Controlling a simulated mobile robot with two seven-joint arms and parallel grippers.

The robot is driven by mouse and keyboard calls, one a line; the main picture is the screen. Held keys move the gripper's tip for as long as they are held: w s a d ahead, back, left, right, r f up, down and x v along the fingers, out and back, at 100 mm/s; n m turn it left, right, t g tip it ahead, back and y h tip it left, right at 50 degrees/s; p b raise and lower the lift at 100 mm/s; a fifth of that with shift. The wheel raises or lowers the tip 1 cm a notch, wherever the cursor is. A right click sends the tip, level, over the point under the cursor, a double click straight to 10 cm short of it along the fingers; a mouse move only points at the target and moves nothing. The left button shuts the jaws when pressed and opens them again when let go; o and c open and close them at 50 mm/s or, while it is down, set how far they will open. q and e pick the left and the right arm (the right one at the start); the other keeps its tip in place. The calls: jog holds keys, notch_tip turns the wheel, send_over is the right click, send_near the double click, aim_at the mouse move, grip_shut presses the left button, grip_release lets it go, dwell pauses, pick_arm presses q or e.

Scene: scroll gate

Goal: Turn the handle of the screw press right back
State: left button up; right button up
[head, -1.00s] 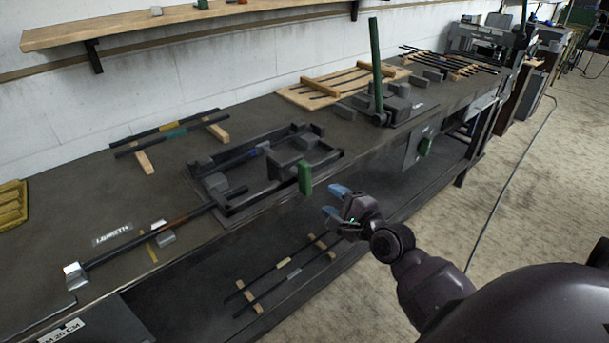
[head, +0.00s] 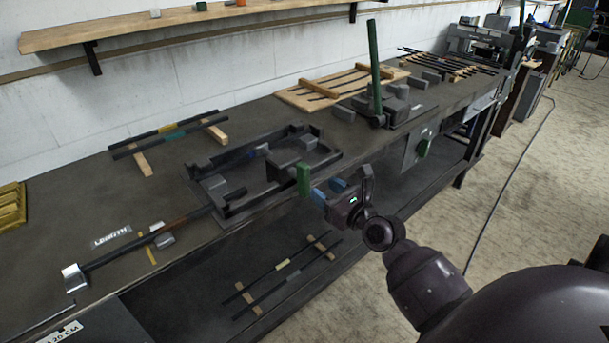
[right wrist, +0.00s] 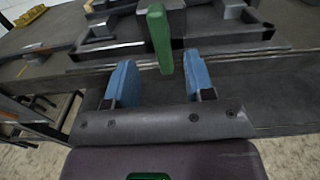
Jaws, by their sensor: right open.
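The screw press (head: 262,165) is a dark frame with grey blocks, lying at the front edge of the bench. Its green handle (head: 304,180) sticks up at the front edge, roughly upright. My right gripper (head: 328,191) is open, with blue fingertips just right of the handle in the head view. In the right wrist view, the green handle (right wrist: 160,38) slants slightly, and its lower end appears in the gap between the open blue fingers (right wrist: 160,78). I cannot tell whether a finger touches it. My left gripper is not in view.
A dark bench (head: 75,195) runs along the wall, with free room at its left. A rod with a silver end (head: 75,278) lies left of the press. A green lever (head: 375,65) stands upright further back. A lower shelf carries rods (head: 285,275).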

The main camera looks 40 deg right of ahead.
aim_at(308, 177)
jog(key=w, duration=0.8)
jog(key=shift+a+b, duration=0.3)
jog(key=shift+b, duration=0.05)
grip_shut()
